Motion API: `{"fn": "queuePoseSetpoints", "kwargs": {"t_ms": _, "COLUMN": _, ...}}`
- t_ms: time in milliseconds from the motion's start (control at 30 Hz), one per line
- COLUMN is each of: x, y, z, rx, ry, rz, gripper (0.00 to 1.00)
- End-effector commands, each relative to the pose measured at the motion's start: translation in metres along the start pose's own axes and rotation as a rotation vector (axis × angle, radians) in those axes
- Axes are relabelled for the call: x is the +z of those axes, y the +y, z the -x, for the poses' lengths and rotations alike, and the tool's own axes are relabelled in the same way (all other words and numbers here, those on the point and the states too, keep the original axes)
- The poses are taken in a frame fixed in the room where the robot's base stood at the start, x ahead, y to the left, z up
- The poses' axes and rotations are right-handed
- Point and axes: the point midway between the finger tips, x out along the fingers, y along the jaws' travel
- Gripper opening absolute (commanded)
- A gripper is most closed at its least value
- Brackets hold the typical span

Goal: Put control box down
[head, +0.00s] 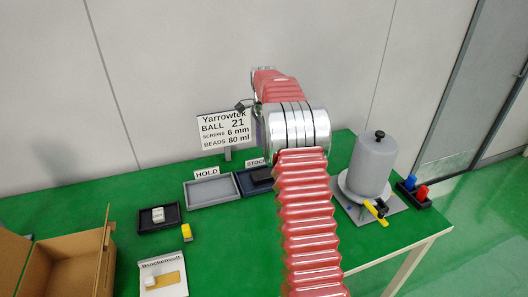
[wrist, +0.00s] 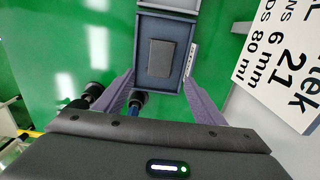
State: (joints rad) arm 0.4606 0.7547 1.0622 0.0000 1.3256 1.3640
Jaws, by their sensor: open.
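The control box, a dark flat box (wrist: 160,58), lies inside a blue-grey tray (wrist: 143,40) in the wrist view. In the head view the dark box (head: 262,175) lies in the tray (head: 243,186) labelled STOCK, partly hidden by my arm. My gripper (wrist: 158,78) is open, its two purple fingers on either side of the tray's near end in the picture. Nothing is held between the fingers, and the box appears apart from them. In the head view my gripper is mostly hidden behind my arm.
A grey tray (head: 212,191) labelled HOLD stands left of the STOCK tray. The sign (head: 224,130) stands behind. A black tray (head: 160,217) with a white item, a yellow block (head: 187,232) and a cardboard box (head: 70,262) are left. A grey canister (head: 369,165) stands right.

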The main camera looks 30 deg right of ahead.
Motion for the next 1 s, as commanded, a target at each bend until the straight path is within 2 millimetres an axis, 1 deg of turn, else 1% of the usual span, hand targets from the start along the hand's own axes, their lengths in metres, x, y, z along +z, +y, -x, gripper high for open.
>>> {"fn": "queuePoseSetpoints", "kwargs": {"t_ms": 500, "x": 0.001, "y": 0.0, "z": 0.0, "rx": -0.001, "ry": 0.0, "rz": 0.001, "gripper": 0.64}}
{"fn": "queuePoseSetpoints", "kwargs": {"t_ms": 600, "x": 0.003, "y": 0.001, "z": 0.003, "rx": -0.004, "ry": 0.001, "rz": 0.009, "gripper": 0.64}}
{"fn": "queuePoseSetpoints", "kwargs": {"t_ms": 667, "x": 0.006, "y": 0.002, "z": 0.008, "rx": -0.01, "ry": 0.002, "rz": 0.025, "gripper": 0.64}}
{"fn": "queuePoseSetpoints", "kwargs": {"t_ms": 767, "x": 0.015, "y": 0.008, "z": 0.021, "rx": -0.023, "ry": 0.005, "rz": 0.07, "gripper": 0.64}}
{"fn": "queuePoseSetpoints", "kwargs": {"t_ms": 867, "x": 0.031, "y": 0.018, "z": 0.039, "rx": -0.04, "ry": 0.01, "rz": 0.141, "gripper": 0.64}}
{"fn": "queuePoseSetpoints", "kwargs": {"t_ms": 1000, "x": 0.054, "y": 0.037, "z": 0.066, "rx": -0.07, "ry": 0.02, "rz": 0.259, "gripper": 0.64}}
